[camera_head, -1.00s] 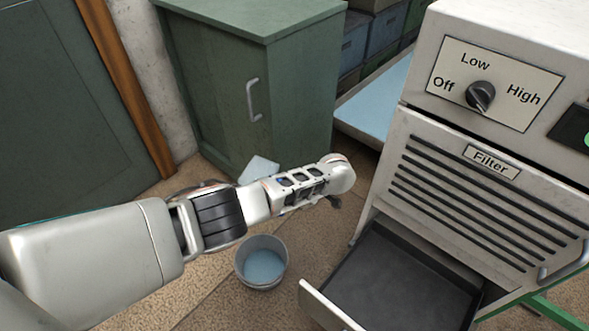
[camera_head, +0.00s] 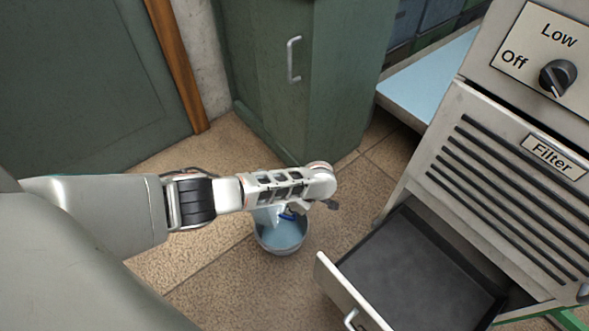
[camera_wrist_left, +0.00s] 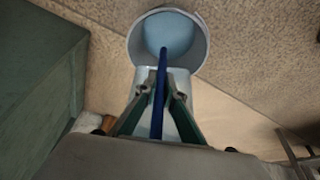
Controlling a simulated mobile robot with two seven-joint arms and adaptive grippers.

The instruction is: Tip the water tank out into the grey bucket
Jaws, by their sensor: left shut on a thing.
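The grey bucket (camera_head: 281,244) stands on the floor, partly hidden by my left arm. A pale blue surface that looks like water shows inside it, also in the left wrist view (camera_wrist_left: 199,52). My left gripper (camera_wrist_left: 161,92) is shut on the blue handle (camera_wrist_left: 158,125) of the pale water tank (camera_wrist_left: 147,78). In the head view, the tank (camera_head: 267,216) hangs below my left gripper (camera_head: 292,210), over the left part of the bucket's mouth. The tank's tilt and any pouring water cannot be made out. My right gripper is out of view.
The machine with the filter panel (camera_head: 500,190) stands at the right. Its open, empty-looking drawer (camera_head: 415,270) juts out right of the bucket. A green cabinet (camera_head: 335,80) stands behind. Brown floor (camera_head: 205,255) is clear left of the bucket.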

